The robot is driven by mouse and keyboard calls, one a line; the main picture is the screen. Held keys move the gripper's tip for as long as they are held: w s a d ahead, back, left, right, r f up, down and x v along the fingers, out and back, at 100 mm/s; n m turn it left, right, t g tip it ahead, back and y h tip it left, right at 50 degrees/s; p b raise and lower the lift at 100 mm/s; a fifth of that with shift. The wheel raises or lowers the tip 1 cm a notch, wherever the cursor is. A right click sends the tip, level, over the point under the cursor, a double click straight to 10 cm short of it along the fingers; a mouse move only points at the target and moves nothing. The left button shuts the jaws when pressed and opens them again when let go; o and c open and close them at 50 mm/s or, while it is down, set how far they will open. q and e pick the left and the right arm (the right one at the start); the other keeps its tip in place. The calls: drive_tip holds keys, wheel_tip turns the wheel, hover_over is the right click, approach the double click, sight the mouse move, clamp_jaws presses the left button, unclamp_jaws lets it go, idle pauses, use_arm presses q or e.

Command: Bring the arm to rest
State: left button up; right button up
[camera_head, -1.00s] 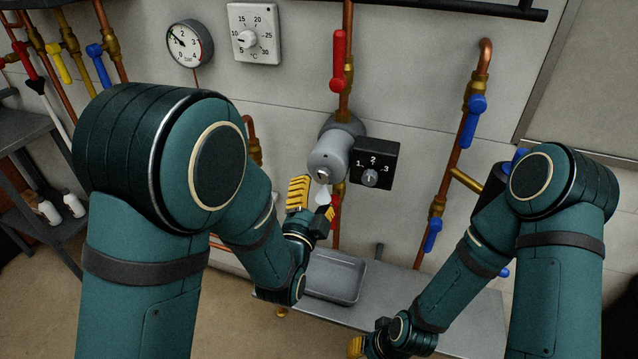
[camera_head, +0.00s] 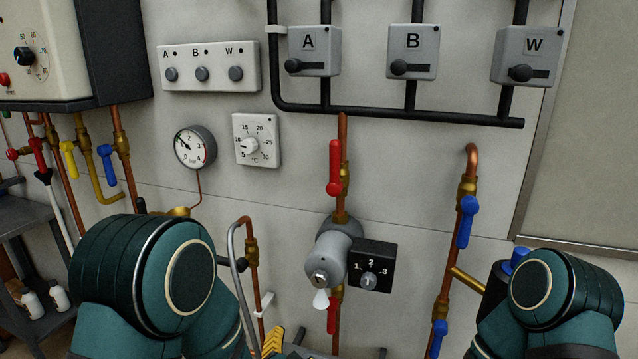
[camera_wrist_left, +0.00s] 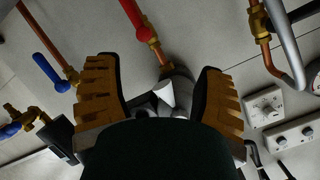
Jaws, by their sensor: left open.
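My left arm (camera_head: 190,275) comes in at the lower left of the head view. My left gripper (camera_wrist_left: 160,100) is open in the wrist view, its two yellow ridged fingers wide apart with nothing held. Only one yellow finger of it shows at the bottom edge of the head view. A grey cylindrical valve body (camera_head: 330,262) with a white tip (camera_head: 320,299) is above and right of that finger. In the wrist view the white tip (camera_wrist_left: 165,92) appears between the fingers, apart from both. My right arm (camera_head: 565,290) shows at the lower right; its gripper is out of frame.
A black dial box (camera_head: 371,266), a red lever (camera_head: 335,168) and copper pipes with blue levers (camera_head: 467,220) are on the wall. A bent grey pipe (camera_head: 237,262) stands close to my left arm. A gauge (camera_head: 195,147) and thermostat (camera_head: 257,139) are higher up.

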use_arm(q)
drive_tip(key=s+a+f+n+g, duration=0.2)
drive_tip(key=s+f+n+g, duration=0.4)
drive_tip(key=s+f, duration=0.2)
drive_tip(key=s+a+f+n+g, duration=0.2)
drive_tip(key=s+f+n+g, duration=0.4)
drive_tip(key=s+f, duration=0.3)
drive_tip(key=shift+s+a+f+h, duration=0.25)
drive_tip(key=shift+f+h, duration=0.15)
drive_tip(key=shift+f, duration=0.5)
idle(0.6)
